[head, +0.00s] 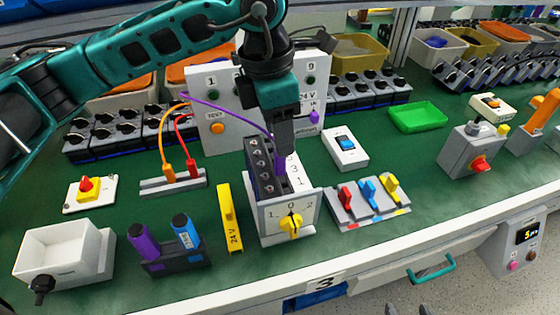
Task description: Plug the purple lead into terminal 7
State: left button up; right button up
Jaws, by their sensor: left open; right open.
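The purple lead (222,107) arcs from the white test panel (203,82) to a purple plug (281,164) at the dark terminal block. My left gripper (284,148) points down with its jaws open at the plug's upper part. The plug's lower end meets the block; I cannot tell how deep it sits. The terminal block (256,165) stands behind a white-faced rotary switch with a yellow knob (290,225). Several screw terminals show; terminal 7's label is not readable. Dark tips at the bottom edge appear to be my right gripper (408,309), apart and empty.
Orange and red plugs stand in a grey holder (173,182) at left. A yellow 24 V bar (230,220) stands left of the switch. A rocker switch (345,147) and a coloured lever block (368,203) stand to its right. Green mat is free around the green tray (418,117).

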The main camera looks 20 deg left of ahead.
aim_at(280, 166)
pick_arm(q)
jog(key=f, duration=0.4)
jog(key=shift+s, duration=0.25)
jog(key=shift+w+d+f, duration=0.1)
jog(key=shift+d+f, duration=0.05)
jog(key=shift+f, duration=0.3)
jog(key=shift+c, duration=0.5)
grip_shut()
